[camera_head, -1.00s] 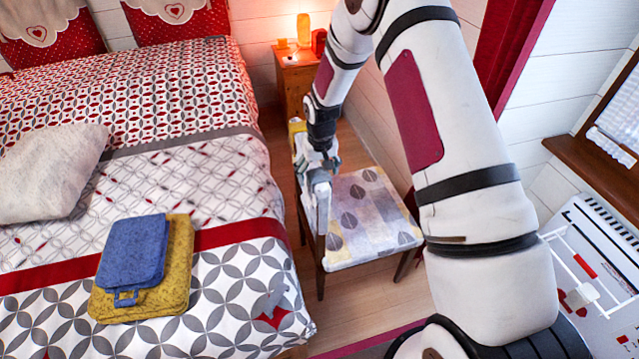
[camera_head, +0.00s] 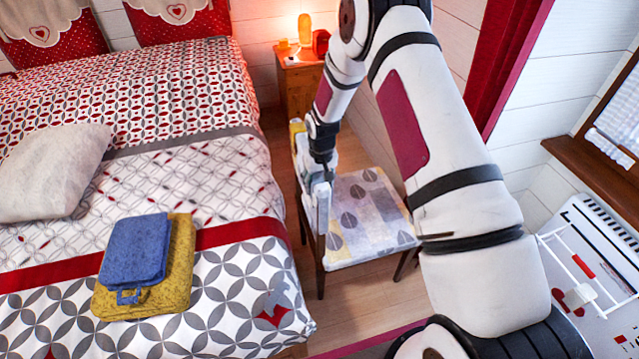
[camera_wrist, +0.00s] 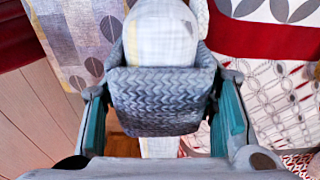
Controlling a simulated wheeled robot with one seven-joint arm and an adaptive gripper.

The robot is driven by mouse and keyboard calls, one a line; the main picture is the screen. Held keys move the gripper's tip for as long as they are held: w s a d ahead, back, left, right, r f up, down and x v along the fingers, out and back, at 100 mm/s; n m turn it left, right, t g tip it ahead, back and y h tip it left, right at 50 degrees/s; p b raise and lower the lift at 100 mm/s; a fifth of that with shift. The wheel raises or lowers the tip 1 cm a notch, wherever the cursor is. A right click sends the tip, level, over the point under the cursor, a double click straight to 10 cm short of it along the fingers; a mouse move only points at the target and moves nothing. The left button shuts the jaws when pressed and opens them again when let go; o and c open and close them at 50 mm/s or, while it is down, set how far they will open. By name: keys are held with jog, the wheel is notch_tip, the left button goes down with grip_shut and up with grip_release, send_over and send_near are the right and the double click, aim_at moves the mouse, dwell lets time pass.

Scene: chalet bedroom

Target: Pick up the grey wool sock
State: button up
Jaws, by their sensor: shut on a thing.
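The grey wool sock (camera_wrist: 163,100), a braided-knit piece, lies between my gripper's two teal-padded fingers in the wrist view. My gripper (camera_wrist: 163,122) is shut on it from both sides. The sock lies across the pale padded back of the chair (camera_wrist: 160,32), and I cannot tell whether it is lifted clear of it. In the head view my gripper (camera_head: 323,180) is at the top of the chair back (camera_head: 314,212). The sock cannot be made out clearly there.
The bed (camera_head: 215,185) stands left of the chair, with a blue folded item (camera_head: 135,248) on a yellow one (camera_head: 180,265). A nightstand (camera_head: 298,88) with a lit lamp stands behind. The chair seat (camera_head: 368,215) is clear.

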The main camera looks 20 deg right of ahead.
notch_tip(320, 180, up, 17)
jog(key=b, duration=0.2)
jog(key=s+f, duration=0.3)
jog(key=s, duration=0.4)
jog(key=shift+s+f, duration=0.3)
jog(key=shift+s, duration=0.1)
dwell(0.4)
